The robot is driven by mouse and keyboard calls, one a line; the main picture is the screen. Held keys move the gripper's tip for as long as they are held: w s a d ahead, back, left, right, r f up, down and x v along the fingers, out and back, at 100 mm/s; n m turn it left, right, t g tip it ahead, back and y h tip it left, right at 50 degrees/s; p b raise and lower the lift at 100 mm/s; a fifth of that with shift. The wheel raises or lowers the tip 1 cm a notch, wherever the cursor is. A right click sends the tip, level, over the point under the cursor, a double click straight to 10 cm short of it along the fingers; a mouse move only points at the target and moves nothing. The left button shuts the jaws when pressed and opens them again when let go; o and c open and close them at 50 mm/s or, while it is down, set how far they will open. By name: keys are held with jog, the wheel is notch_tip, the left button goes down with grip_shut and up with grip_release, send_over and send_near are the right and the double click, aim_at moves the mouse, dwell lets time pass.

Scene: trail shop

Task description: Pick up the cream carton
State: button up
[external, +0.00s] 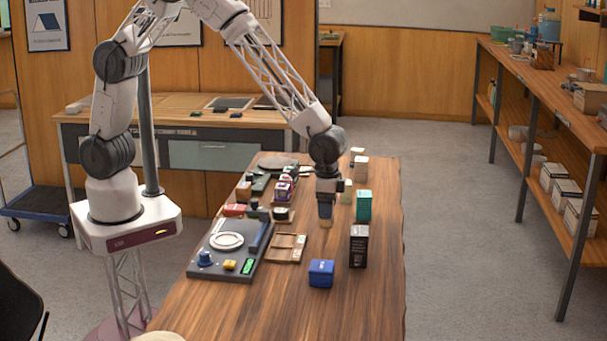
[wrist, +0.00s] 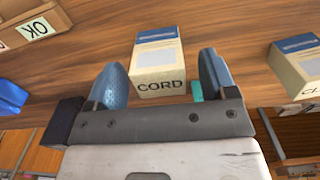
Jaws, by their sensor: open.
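In the wrist view a cream carton with a blue band and the label CORD (wrist: 160,63) stands on the wooden table between the two blue fingers of my gripper (wrist: 163,82). There appears to be a gap on each side of it. A second cream carton (wrist: 297,66), its label partly cut off, stands apart at the right edge. In the external view my gripper (external: 326,212) is open and points down low over the table. A small tan patch shows at its fingertips; the rest there is hidden. A cream carton (external: 347,191) stands behind and right of it.
A teal carton (external: 364,205) and a black carton (external: 358,246) stand right of my gripper. A blue box (external: 321,273) is in front. A wooden tray (external: 287,249) and a dark scale-like panel (external: 222,265) lie left. The table's front right is clear.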

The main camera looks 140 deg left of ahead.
jog(key=shift+f, duration=0.7)
jog(key=shift+c, duration=0.2)
jog(key=c, duration=1)
jog(key=shift+o, duration=0.2)
jog(key=shift+r, duration=0.1)
jog(key=shift+r, duration=0.65)
notch_tip(320, 180, up, 2)
jog(key=shift+r, duration=0.1)
jog(key=s+d, duration=0.2)
jog(key=s, duration=0.2)
jog(key=s+d+r, duration=0.1)
jog(key=s+d, duration=0.2)
jog(key=s, duration=0.2)
jog(key=s+d, duration=0.3)
jog(key=s, duration=0.1)
jog(key=shift+s+d+r, duration=0.2)
jog(key=shift+s+d, duration=0.05)
jog(key=shift+s, duration=0.05)
